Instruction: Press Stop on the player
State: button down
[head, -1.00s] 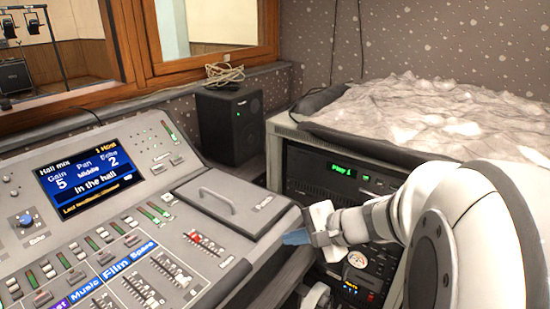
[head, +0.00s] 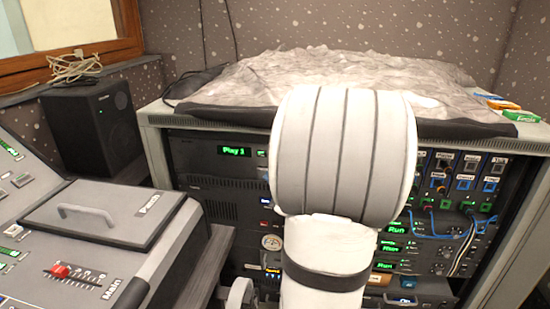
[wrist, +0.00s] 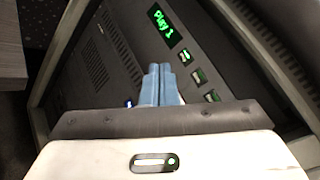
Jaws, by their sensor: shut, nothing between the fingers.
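The player (head: 215,158) is the dark unit at the top of the rack, with a green display (head: 234,152) reading "Play 1". The wrist view shows the same display (wrist: 165,25) tilted, with a column of small lit buttons (wrist: 199,76) to the right of my fingers. Their labels are too small to read. My gripper (wrist: 161,72) is shut and empty, its blue fingertips together and pointing toward the player's front, left of the buttons. I cannot tell whether the tips touch the panel. In the head view my arm hides the gripper and part of the player's front.
The mixing desk (head: 90,250) stands at the left, with a black speaker (head: 92,128) behind it. Grey crumpled cloth (head: 300,75) covers the rack top. Patch units with blue cables (head: 450,200) and "Run" displays are right of my arm.

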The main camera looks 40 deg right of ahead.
jog(key=w+d+p, duration=0.1)
jog(key=w+d, duration=0.4)
jog(key=d, duration=0.1)
jog(key=shift+w+d, duration=0.3)
jog(key=shift+w, duration=0.1)
jog(key=shift+d, duration=0.1)
dwell(1.9)
jog(key=shift+w+d, duration=0.25)
jog(key=shift+w+d+b, duration=0.2)
jog(key=shift+d+b, duration=0.05)
jog(key=shift+b, duration=0.15)
dwell(0.5)
jog(key=shift+a, duration=0.1)
jog(key=shift+s+a+b, duration=0.45)
jog(key=shift+a+b, duration=0.05)
dwell(0.3)
